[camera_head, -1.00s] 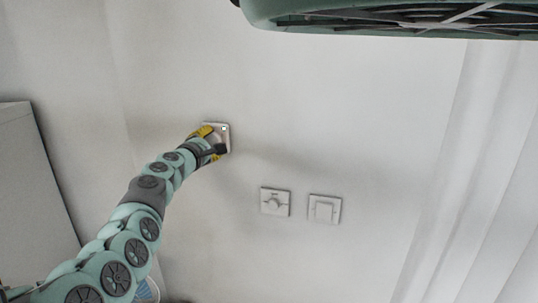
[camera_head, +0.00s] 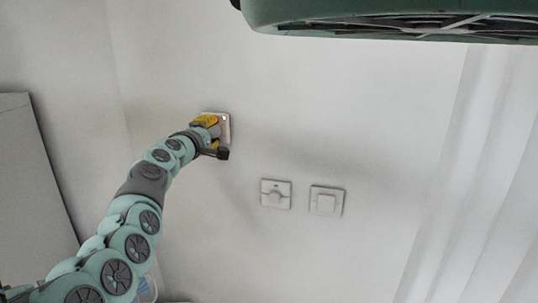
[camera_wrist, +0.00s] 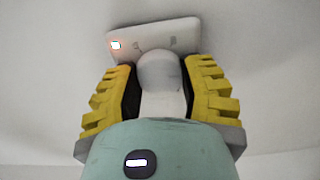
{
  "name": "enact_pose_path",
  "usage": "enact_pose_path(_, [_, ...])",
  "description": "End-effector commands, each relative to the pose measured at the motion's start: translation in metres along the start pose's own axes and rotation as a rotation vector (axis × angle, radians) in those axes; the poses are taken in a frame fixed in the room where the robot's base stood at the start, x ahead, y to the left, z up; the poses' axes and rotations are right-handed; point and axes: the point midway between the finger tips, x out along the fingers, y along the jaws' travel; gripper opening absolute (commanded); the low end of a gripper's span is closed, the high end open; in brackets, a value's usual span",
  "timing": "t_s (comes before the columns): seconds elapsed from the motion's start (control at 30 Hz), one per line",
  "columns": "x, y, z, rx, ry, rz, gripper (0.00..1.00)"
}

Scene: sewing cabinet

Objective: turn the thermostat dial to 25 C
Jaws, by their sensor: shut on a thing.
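The thermostat is a pale square plate (camera_head: 226,130) on the wall, partly hidden behind my gripper in the head view. A rounded white dial (camera_wrist: 160,70) stands out from the plate. My gripper (camera_wrist: 160,82) has its yellow ridged fingers on both sides of the dial and is shut on it. In the head view my gripper (camera_head: 211,132) is up against the plate.
A wall plate with a round knob (camera_head: 275,194) and a wall switch (camera_head: 326,201) are lower right of the thermostat. A grey cabinet (camera_head: 35,190) stands at the left, and a pale curtain (camera_head: 470,190) hangs at the right. The wall between is bare.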

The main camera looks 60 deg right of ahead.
Motion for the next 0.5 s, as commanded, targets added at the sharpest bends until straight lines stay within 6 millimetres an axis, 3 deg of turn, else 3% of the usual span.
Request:
enact_pose_path(0.3, [-0.0002, -0.0026, -0.0015, 0.001, 0.004, -0.005, 0.06])
enact_pose_path(0.33, [-0.0002, -0.0025, -0.0015, 0.001, 0.003, -0.005, 0.47])
enact_pose_path(0.5, [-0.0002, -0.0017, -0.0009, 0.000, 0.002, -0.003, 0.65])
